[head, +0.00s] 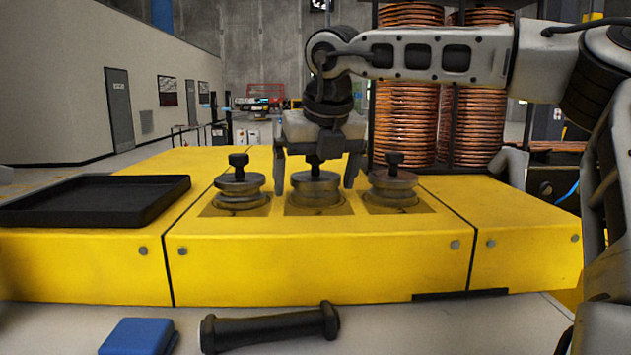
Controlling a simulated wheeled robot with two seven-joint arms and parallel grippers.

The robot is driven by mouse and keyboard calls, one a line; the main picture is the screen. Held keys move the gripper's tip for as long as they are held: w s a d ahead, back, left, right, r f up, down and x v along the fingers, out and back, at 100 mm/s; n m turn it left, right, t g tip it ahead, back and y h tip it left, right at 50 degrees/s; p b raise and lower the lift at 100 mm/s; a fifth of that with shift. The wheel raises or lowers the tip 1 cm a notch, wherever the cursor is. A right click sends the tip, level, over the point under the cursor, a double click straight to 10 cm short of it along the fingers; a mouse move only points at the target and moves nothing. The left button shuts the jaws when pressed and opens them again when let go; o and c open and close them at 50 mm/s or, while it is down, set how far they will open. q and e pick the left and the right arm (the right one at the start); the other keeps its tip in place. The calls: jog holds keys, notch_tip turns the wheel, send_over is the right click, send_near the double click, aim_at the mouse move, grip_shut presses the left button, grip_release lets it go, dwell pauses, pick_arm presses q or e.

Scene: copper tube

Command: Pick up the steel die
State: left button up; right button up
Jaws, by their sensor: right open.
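Three steel dies with knobs on top stand in a row on the yellow machine top: a left die (240,187), a middle die (315,190) and a right die (393,190). Each sits on a darker square patch. My right gripper (319,178) points down over the middle die. Its fingers are open, one on each side of the die's knob and upper part, with gaps visible. The gripper partly hides the knob of the middle die. I cannot tell whether the fingers are exactly level with it in depth. My left gripper does not show.
A black tray (95,200) lies on the machine's left. In front, a blue block (138,336) and a black handle-like tool (270,328) lie on a pale surface. Copper coils (405,120) stand behind. The yellow top (480,205) right of the dies is clear.

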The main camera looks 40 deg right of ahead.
jog(key=shift+f, duration=0.15)
jog(key=c, duration=1.5)
jog(key=shift+w, duration=0.15)
jog(key=shift+c, duration=1.2)
jog(key=shift+r, duration=0.2)
